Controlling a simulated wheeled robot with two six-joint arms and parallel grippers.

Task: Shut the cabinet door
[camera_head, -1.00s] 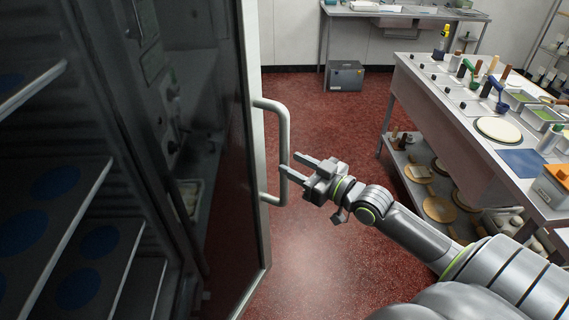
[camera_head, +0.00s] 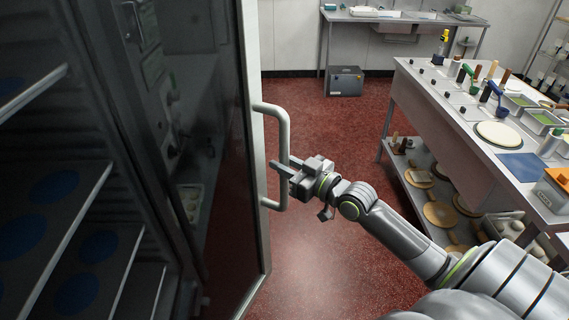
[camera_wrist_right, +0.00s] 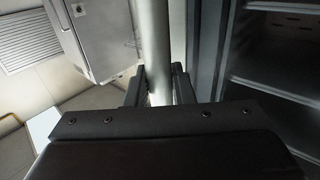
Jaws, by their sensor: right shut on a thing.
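The cabinet door (camera_head: 258,230) stands open at the left of the head view, its dark glass panel seen at a steep angle. Its pale bar handle (camera_head: 284,140) faces right, and it also runs up the middle of the wrist view (camera_wrist_right: 154,45). My right gripper (camera_head: 283,172) is shut on the handle, with a finger on each side of the bar; the wrist view shows both fingers (camera_wrist_right: 158,88) against it. The cabinet's inside, with grey shelves (camera_head: 75,225) bearing dark blue discs, shows at the left. My left gripper is not in view.
A steel worktable (camera_head: 455,125) with tools, tubs and a lower shelf of boards stands at the right, near my right arm. A grey box (camera_head: 345,81) sits on the floor by the far wall. The red floor (camera_head: 330,120) between door and table is clear.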

